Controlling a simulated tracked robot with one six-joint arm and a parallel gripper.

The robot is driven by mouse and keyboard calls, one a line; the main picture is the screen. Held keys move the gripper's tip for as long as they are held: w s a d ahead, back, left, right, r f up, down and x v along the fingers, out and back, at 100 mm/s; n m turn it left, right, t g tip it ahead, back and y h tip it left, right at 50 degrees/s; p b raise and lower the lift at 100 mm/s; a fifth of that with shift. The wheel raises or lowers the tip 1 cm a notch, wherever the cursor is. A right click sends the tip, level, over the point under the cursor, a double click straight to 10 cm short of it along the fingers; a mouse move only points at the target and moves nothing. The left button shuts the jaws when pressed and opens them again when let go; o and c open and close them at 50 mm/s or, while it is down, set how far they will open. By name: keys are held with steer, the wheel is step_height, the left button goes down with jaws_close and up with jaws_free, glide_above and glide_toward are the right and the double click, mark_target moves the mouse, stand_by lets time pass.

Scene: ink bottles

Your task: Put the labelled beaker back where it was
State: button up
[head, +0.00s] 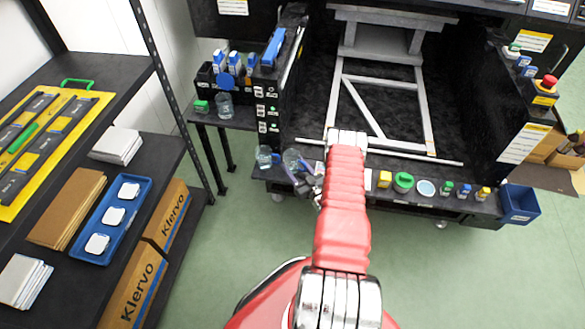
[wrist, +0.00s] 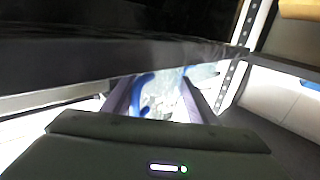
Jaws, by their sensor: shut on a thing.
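My gripper (head: 306,180) is at the front ledge of the black machine, partly hidden by my red arm. In the wrist view its two fingers (wrist: 158,100) are closed on a clear beaker (wrist: 160,104), with a blue curved shape beside it. In the head view this beaker (head: 292,160) shows just beyond the gripper, over the left end of the ledge. I cannot read a label on it. Another clear vessel (head: 264,157) stands to its left. A clear bottle (head: 225,106) stands on the small black side table, below a round blue piece.
The black ledge (head: 455,206) holds a green-ringed item (head: 403,182), a pale round dish (head: 425,188) and several small bottles to the right. A blue bin (head: 519,205) hangs at its right end. A shelf (head: 70,205) stands at left. Green floor lies open between.

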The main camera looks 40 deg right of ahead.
steer(key=o, duration=1.1)
steer(key=shift+r, duration=0.1)
steer(key=s, duration=0.4)
steer(key=s+a, duration=0.1)
steer(key=s, duration=0.3)
steer(key=s+a, duration=0.1)
steer(key=s, duration=0.2)
steer(key=shift+s+a, duration=0.1)
steer(key=shift+s, duration=0.3)
